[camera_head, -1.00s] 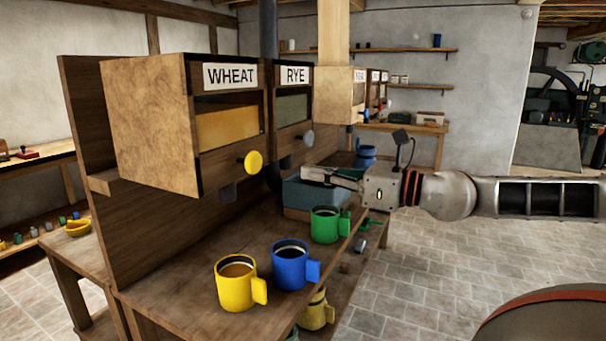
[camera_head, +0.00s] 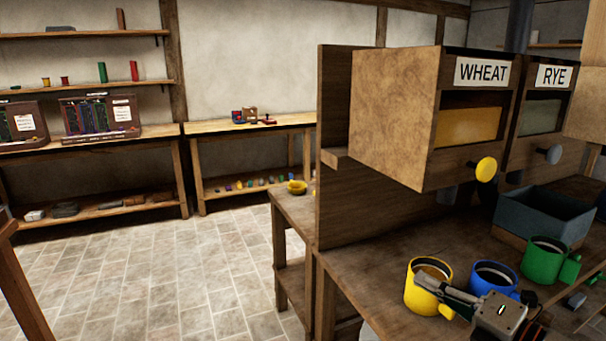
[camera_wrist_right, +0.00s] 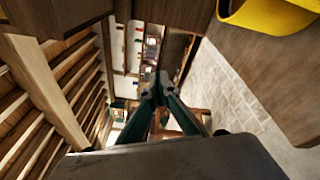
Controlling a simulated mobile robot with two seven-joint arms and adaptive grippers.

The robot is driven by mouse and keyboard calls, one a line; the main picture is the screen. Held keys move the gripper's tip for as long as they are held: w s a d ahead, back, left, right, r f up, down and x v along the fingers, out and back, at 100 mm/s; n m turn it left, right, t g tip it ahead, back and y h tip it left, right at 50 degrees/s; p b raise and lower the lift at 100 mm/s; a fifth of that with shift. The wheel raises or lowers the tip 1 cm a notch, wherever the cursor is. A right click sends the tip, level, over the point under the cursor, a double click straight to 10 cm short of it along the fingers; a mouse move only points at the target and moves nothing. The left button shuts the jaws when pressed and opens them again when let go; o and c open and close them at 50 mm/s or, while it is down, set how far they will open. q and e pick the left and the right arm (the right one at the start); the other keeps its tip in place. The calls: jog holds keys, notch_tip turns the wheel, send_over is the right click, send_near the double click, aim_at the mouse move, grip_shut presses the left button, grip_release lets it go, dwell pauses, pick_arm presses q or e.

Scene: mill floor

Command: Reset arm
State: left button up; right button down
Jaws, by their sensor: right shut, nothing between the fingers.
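My right gripper (camera_head: 428,284) is at the lower right of the head view, in front of the yellow mug (camera_head: 416,297) and partly covering it. Its fingers are shut with nothing between them, and the closed fingertips also show in the right wrist view (camera_wrist_right: 162,88). I cannot tell from the head view whether the fingers touch the mug. In the wrist view the yellow mug (camera_wrist_right: 270,14) shows at the upper right, apart from the fingertips. My left gripper is not in view.
A blue mug (camera_head: 494,277) and a green mug (camera_head: 540,262) stand on the wooden bench (camera_head: 375,262). Behind them are a blue-grey box (camera_head: 540,218), the WHEAT bin (camera_head: 395,120) and the RYE bin (camera_head: 545,115). The stone floor (camera_head: 190,275) at left is clear.

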jog(key=s+a+f+m+h, duration=0.2)
jog(key=s+f+m, duration=0.1)
jog(key=f+m, duration=0.55)
jog(key=s+a+f+m+h, duration=0.1)
jog(key=s+a+f+m, duration=0.3)
jog(key=f, duration=0.7)
jog(key=s+d+f+m+g+h, duration=0.1)
jog(key=s+f+m+g+h, duration=0.3)
jog(key=s+f+m, duration=0.9)
jog(key=s+f, duration=0.3)
jog(key=f, duration=0.3)
jog(key=shift+p, duration=0.35)
